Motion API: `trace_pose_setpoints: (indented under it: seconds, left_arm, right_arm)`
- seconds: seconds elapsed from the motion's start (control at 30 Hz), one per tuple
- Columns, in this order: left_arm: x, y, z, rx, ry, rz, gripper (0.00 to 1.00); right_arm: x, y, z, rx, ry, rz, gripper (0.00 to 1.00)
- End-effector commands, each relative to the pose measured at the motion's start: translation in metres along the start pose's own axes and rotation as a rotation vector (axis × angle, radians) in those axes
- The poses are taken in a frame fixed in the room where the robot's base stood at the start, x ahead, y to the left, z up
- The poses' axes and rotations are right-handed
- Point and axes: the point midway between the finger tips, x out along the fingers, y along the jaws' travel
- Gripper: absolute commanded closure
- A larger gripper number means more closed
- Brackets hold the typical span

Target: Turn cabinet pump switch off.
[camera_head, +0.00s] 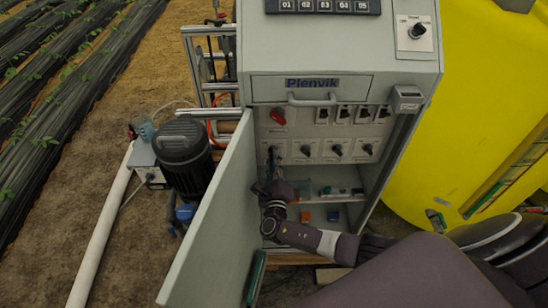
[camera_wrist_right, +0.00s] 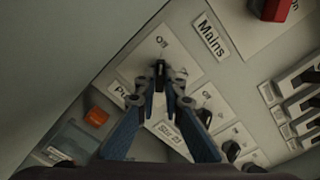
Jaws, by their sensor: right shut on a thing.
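The grey cabinet stands open, and its inner panel (camera_head: 320,149) carries a row of black rotary switches. The pump switch (camera_wrist_right: 160,67) is the black knob at the row's left end in the head view, with "Off" lettered beside it and a partly hidden "Pu..." label in the wrist view. My right gripper (camera_wrist_right: 160,80) has its fingertips closed on this knob; in the head view the gripper (camera_head: 271,168) reaches up to the panel from below. The fingers hide part of the plate and its lettering. My left gripper is out of view.
The open cabinet door (camera_head: 212,225) stands close on the left of my right arm. A red mains switch (camera_head: 278,116) sits above the row, beside small breakers (camera_head: 345,115). A drawer handle (camera_head: 312,99) sticks out above. A shelf with small parts (camera_head: 333,216) lies below.

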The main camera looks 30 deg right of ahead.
Motion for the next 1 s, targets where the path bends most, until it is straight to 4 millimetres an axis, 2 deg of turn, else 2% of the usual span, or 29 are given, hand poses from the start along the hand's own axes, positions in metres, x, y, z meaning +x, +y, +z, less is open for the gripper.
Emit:
trace_pose_setpoints:
  seconds: [0.47, 0.5, 0.67, 1.0]
  left_arm:
    - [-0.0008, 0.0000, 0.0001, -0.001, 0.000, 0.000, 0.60]
    - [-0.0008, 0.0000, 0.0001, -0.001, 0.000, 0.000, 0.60]
    - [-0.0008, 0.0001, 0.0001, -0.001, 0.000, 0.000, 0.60]
    - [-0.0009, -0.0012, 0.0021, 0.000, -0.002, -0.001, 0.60]
  right_arm:
    - [-0.0009, 0.0012, -0.0008, -0.017, 0.001, 0.003, 1.00]
    - [-0.0009, 0.0012, -0.0008, -0.017, 0.001, 0.003, 0.90]
    - [-0.0007, 0.0008, -0.0006, -0.016, 0.000, 0.002, 0.74]
    - [-0.0043, 0.0008, -0.0007, -0.014, 0.000, 0.002, 0.74]
